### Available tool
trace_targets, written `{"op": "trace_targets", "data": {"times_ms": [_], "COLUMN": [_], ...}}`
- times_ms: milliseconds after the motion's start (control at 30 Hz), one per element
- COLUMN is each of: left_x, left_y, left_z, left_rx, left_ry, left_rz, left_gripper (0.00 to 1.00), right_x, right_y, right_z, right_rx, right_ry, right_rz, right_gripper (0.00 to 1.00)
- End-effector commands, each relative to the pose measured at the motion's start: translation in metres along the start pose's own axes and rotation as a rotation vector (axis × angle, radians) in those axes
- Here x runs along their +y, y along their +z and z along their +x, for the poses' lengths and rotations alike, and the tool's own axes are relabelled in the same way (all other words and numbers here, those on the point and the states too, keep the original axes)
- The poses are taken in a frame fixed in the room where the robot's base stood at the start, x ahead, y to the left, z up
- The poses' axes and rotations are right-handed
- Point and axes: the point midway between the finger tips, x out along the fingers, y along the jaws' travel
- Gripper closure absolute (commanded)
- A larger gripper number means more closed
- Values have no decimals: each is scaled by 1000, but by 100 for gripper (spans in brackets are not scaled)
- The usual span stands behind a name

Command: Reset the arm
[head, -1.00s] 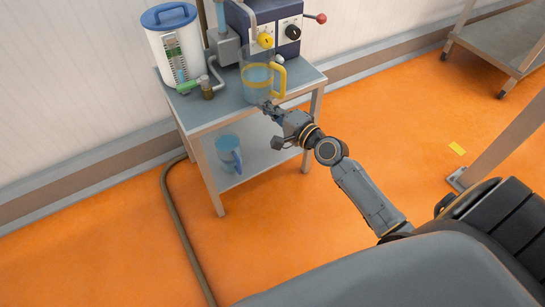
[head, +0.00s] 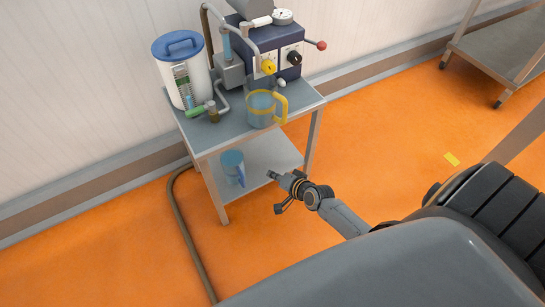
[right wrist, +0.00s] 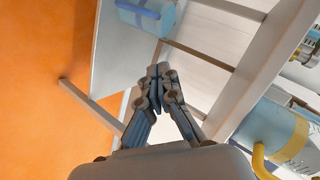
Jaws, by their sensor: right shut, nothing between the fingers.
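My right gripper (head: 276,178) is in front of the small metal table, below and apart from its top. In the right wrist view its fingers (right wrist: 158,75) are together with nothing between them. A clear jug with a yellow rim and handle (head: 262,112) stands on the table top near the front right corner; part of it shows in the right wrist view (right wrist: 270,140). A blue jug (head: 232,165) stands on the lower shelf, to the left of the gripper, and shows at the top of the right wrist view (right wrist: 148,18). My left gripper is out of view.
The table (head: 312,100) also carries a white canister with a blue lid (head: 182,62) and a dark blue machine with knobs (head: 282,55). A hose (head: 180,235) runs along the floor. Another metal table (head: 490,55) stands at the upper right.

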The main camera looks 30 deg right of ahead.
Motion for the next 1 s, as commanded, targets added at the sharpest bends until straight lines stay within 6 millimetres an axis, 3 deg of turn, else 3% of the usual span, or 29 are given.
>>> {"op": "trace_targets", "data": {"times_ms": [733,867,1000], "left_x": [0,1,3], "left_y": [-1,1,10], "left_z": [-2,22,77], "left_rx": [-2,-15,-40], "left_ry": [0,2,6], "left_rz": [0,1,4], "left_gripper": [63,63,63], "right_x": [8,13,30], "right_y": [9,41,105], "right_z": [-3,-12,-40], "right_rx": [-17,-100,-285], "right_ry": [26,59,143], "right_rz": [-33,-141,-403], "right_gripper": [100,100,100]}}
